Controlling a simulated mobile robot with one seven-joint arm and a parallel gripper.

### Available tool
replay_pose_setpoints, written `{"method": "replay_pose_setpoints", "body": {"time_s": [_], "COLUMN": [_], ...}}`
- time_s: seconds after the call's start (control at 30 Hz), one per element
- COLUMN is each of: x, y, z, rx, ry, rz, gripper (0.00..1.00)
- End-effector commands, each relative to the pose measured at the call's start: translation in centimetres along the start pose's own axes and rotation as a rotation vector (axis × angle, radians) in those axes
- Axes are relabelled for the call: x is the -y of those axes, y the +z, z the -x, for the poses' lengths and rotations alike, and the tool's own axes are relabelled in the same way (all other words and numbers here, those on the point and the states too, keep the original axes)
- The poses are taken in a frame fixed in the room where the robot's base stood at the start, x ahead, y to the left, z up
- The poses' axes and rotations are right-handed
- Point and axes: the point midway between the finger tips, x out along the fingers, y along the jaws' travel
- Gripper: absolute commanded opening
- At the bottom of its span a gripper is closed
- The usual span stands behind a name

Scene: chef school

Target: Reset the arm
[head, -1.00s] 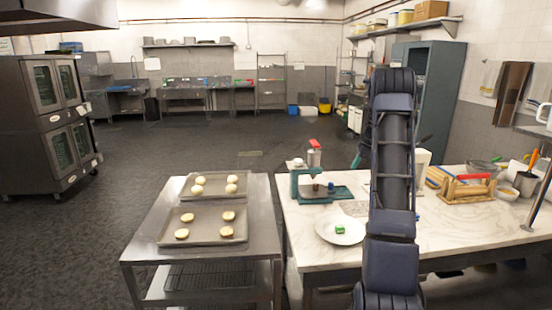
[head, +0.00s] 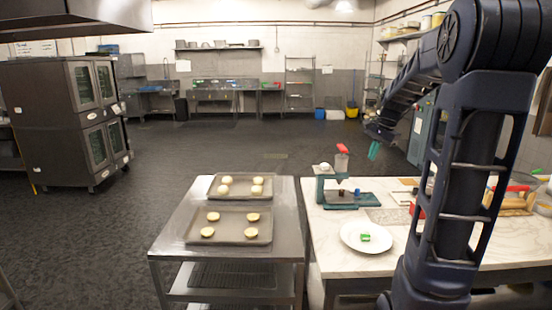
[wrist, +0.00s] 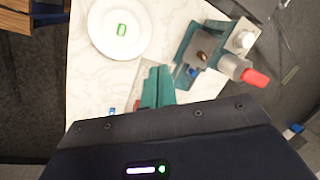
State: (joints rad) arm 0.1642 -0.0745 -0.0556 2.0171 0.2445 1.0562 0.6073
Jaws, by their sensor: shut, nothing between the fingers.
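My gripper (head: 374,151), with teal fingers, hangs in the air beyond the marble table (head: 345,268) in the head view. In the wrist view its fingers (wrist: 158,86) are together with nothing held. They overlap the table between the white plate (wrist: 98,34) and a teal press-like device (wrist: 190,48). My arm rises at the right of the head view and bends forward, with the forearm sloping down to the left.
The plate (head: 346,237) holds a small green item (head: 365,237). The device (head: 325,190) stands near the table's left back corner. A steel cart (head: 172,248) carries two trays of dough pieces. Ovens (head: 50,120) stand at far left. The floor behind is clear.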

Motion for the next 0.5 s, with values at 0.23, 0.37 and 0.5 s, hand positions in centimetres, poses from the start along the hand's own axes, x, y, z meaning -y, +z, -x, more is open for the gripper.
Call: {"method": "replay_pose_setpoints", "body": {"time_s": [0.23,0.37,0.5], "x": [-3.5,-5.7,-8.1], "y": [6.6,9.8,12.9], "z": [2.2,2.8,3.1], "rx": [-0.061,-0.093,-0.130], "ry": [0.000,0.005,0.012], "rz": [0.233,0.356,0.487], "gripper": [0.00,0.00,0.00]}}
